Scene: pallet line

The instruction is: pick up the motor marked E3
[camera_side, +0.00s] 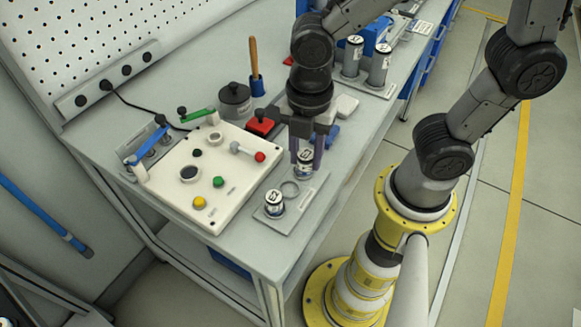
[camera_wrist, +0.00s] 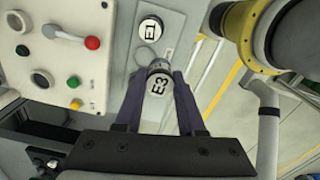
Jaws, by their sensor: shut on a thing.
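The motor marked E3 (camera_wrist: 158,84) is a small silver cylinder with a white label on top. My gripper (camera_wrist: 160,80) is shut on it, with one finger on each side. In the side view my gripper (camera_side: 306,148) points down with the motor E3 (camera_side: 305,165) between its fingers, over the far end of the grey plate. I cannot tell whether its base touches the plate. A second motor, marked E1 (camera_wrist: 150,28), stands upright on the near end of the plate; it also shows in the side view (camera_side: 274,204).
The grey plate (camera_side: 302,203) has an empty ring (camera_side: 290,189) between the motors. A white panel (camera_side: 224,209) with buttons and levers lies to the left. A red-topped block (camera_side: 261,124) is near my gripper. Two more cylinders (camera_side: 379,65) stand at the back.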

